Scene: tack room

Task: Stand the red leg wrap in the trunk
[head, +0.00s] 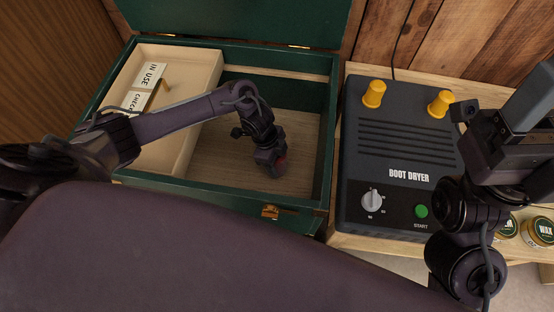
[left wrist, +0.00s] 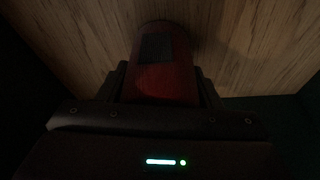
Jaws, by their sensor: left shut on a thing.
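The open green trunk (head: 225,194) has a bare wooden floor in its right part. My left gripper (head: 272,168) reaches down into that part. In the left wrist view the red leg wrap (left wrist: 165,82), a roll with a dark patch, sits between the fingers (left wrist: 160,92). Its far end is at or close to the wooden floor; I cannot tell if it touches. My right arm is at the right; its gripper's jaws cannot be made out.
A cream tray (head: 188,58) with "IN USE" and "CHECK" labels fills the trunk's left part. The green lid (head: 235,18) stands open behind. A dark boot dryer (head: 403,130) with yellow posts is right of the trunk. Wax tins (head: 540,230) stand at far right.

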